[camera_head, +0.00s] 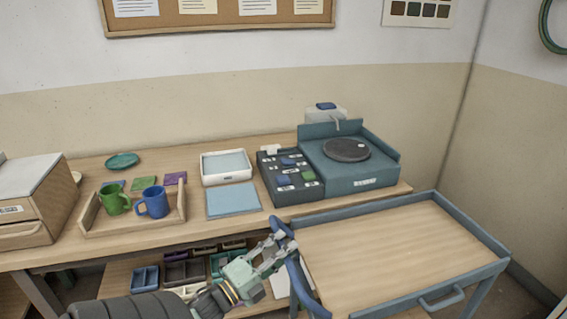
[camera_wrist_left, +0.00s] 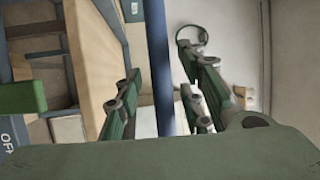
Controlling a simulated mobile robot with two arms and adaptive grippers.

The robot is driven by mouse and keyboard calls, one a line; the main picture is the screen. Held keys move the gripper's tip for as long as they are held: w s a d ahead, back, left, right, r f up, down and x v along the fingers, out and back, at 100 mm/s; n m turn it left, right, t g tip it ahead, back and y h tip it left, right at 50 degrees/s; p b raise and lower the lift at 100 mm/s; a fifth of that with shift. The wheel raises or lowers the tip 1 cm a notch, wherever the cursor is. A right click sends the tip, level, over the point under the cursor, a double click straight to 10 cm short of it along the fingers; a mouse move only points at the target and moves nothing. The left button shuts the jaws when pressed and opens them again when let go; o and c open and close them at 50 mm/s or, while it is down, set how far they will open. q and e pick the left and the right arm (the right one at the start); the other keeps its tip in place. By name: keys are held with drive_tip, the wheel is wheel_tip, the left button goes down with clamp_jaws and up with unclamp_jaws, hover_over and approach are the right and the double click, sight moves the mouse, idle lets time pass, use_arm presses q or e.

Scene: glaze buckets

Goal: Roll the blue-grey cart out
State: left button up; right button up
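The blue-grey cart (camera_head: 505,258) with a wooden top stands at the right, its near-left end beside the workbench. Its top is bare. A darker blue push bar (camera_head: 305,289) curves along its left end. My left gripper (camera_head: 279,248) is at this bar, coming from the left. In the left wrist view a blue bar (camera_wrist_left: 158,60) runs between the two green-grey fingers (camera_wrist_left: 160,108). Gaps show on both sides of the bar, so the gripper looks open around it. Contact cannot be told. My right gripper is not in view.
The workbench (camera_head: 100,249) holds a wooden tray (camera_head: 130,224) with green (camera_head: 115,199) and blue mugs (camera_head: 153,202), a dark button box (camera_head: 290,178) and a turntable unit (camera_head: 350,170). A lower shelf carries small bins (camera_head: 186,271). Walls close off the back and right.

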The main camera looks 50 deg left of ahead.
use_arm(q)
drive_tip(key=s+f, duration=0.2)
drive_tip(key=s, duration=0.9)
drive_tip(key=shift+s, duration=0.4)
drive_tip(key=s+d+f+n+g+y, duration=0.1)
drive_tip(key=d+f+n+g, duration=0.2)
drive_tip(key=f, duration=0.7)
drive_tip(key=d+f+n+g+y, duration=0.15)
drive_tip(key=f+n, duration=0.25)
drive_tip(key=f, duration=0.7)
drive_tip(key=s+d+f+n+g, duration=0.1)
drive_tip(key=d+f+n+g, duration=0.25)
drive_tip(key=f, duration=0.65)
drive_tip(key=s+d+f+n+g+h, duration=0.25)
drive_tip(key=s+d+f+g, duration=0.5)
drive_tip(key=f, duration=0.65)
drive_tip(key=s+d+f+g, duration=0.1)
drive_tip(key=s+d+f, duration=0.2)
drive_tip(key=s, duration=0.3)
drive_tip(key=s+d+f+n+g, duration=0.1)
drive_tip(key=s+d+f+g, duration=0.1)
drive_tip(key=s+d, duration=0.3)
drive_tip(key=shift+s+d+f+n, duration=0.25)
drive_tip(key=shift+s+f, duration=0.35)
drive_tip(key=shift+s, duration=0.55)
